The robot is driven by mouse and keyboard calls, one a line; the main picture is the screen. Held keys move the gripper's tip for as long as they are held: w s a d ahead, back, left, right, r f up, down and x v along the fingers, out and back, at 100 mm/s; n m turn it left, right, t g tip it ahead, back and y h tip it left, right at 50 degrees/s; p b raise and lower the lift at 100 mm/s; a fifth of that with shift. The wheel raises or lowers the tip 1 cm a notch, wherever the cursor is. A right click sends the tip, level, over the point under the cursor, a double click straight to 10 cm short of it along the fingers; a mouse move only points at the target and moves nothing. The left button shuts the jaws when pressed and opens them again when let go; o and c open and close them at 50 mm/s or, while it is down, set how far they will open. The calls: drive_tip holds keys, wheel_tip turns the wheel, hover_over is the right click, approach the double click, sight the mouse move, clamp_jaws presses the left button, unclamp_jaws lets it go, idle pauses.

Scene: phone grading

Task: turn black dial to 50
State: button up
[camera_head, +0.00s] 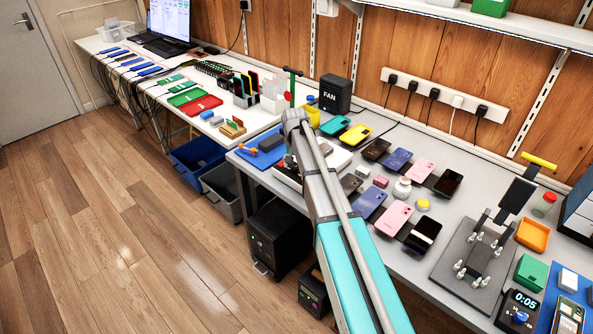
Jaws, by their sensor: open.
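A black box timer (518,308) at the bottom right shows 0:05 on its display, with a small round knob (520,317) below it. The knob's colour and setting are too small to read. A white device (341,157) stands behind my arm in the middle and is mostly hidden; I cannot tell whether it carries a dial. No clearly black dial shows. My grey and teal arm reaches up from the bottom across the grey bench. I cannot make out my gripper; its jaws do not show.
Several phones, such as a pink one (394,217), lie beside my arm. A phone stand on a dark plate (452,271) is at the right, near an orange tray (533,235) and green box (530,271). A black FAN box (335,93) stands at the back.

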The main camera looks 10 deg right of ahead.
drive_tip(key=shift+f+b, duration=0.3)
drive_tip(key=shift+f, duration=0.2)
clamp_jaws()
drive_tip(key=shift+d, duration=0.35)
drive_tip(key=shift+a, duration=0.3)
